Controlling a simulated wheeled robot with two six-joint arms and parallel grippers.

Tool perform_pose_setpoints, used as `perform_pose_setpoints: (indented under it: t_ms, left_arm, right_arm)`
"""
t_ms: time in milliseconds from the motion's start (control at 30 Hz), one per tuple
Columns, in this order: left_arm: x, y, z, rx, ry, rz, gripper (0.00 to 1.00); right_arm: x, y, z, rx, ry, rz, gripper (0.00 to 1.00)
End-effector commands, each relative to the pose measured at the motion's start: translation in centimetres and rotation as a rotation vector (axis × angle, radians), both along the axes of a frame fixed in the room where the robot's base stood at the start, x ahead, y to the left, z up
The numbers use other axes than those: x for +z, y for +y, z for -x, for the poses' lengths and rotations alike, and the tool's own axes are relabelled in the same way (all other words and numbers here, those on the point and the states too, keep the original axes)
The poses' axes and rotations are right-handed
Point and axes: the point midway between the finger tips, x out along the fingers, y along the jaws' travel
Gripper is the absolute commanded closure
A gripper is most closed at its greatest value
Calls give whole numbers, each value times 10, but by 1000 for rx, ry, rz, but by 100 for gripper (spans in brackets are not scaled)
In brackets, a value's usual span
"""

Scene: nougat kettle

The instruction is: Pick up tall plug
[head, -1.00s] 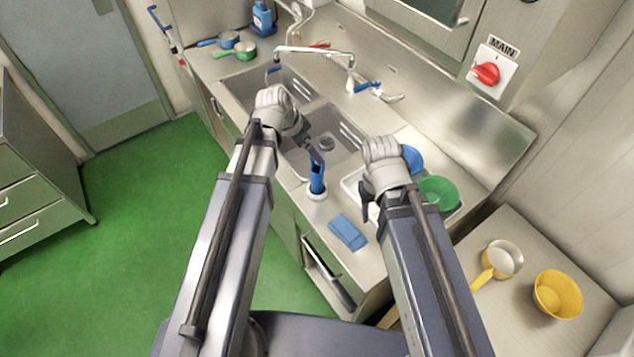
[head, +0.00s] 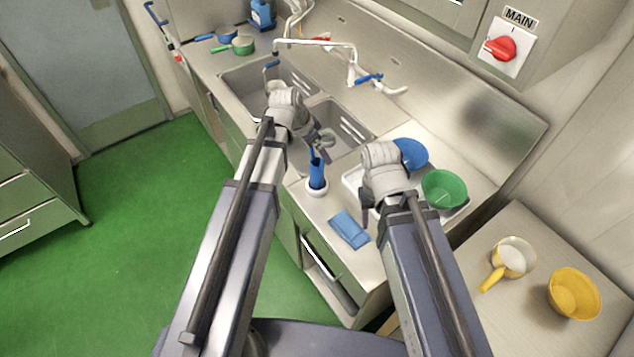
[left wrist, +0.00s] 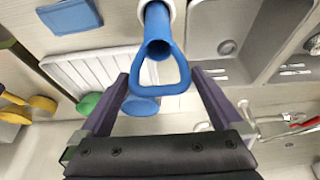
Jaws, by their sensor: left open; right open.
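The tall plug is a blue tube (head: 317,176) with a loop handle, standing upright in a white ring (head: 317,193) on the counter by the sink. In the left wrist view the plug (left wrist: 157,33) points at the camera, and its triangular handle lies between the finger lines. My left gripper (head: 322,153) is open, at the plug's top; its fingers (left wrist: 161,76) show on both sides of the handle, apart from it. My right gripper (head: 369,207) is open and empty, right of the plug, near the blue cloth. Its fingertips are partly hidden.
A folded blue cloth (head: 349,229) lies on the counter in front. A white drainer (head: 352,181) holds a blue bowl (head: 411,154) and a green bowl (head: 444,188). Sink basins (head: 339,118) and a faucet (head: 352,67) are behind.

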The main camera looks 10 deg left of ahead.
Motion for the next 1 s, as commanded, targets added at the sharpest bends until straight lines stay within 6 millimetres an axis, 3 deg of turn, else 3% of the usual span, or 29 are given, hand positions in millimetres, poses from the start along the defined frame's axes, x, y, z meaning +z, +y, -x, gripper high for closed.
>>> perform_pose_setpoints:
  t_ms: [167, 1000]
  left_arm:
    - [1, 0, 0, 0, 0, 0, 1]
    - [1, 0, 0, 0, 0, 0, 96]
  right_arm:
    - [1, 0, 0, 0, 0, 0, 50]
    - [1, 0, 0, 0, 0, 0, 50]
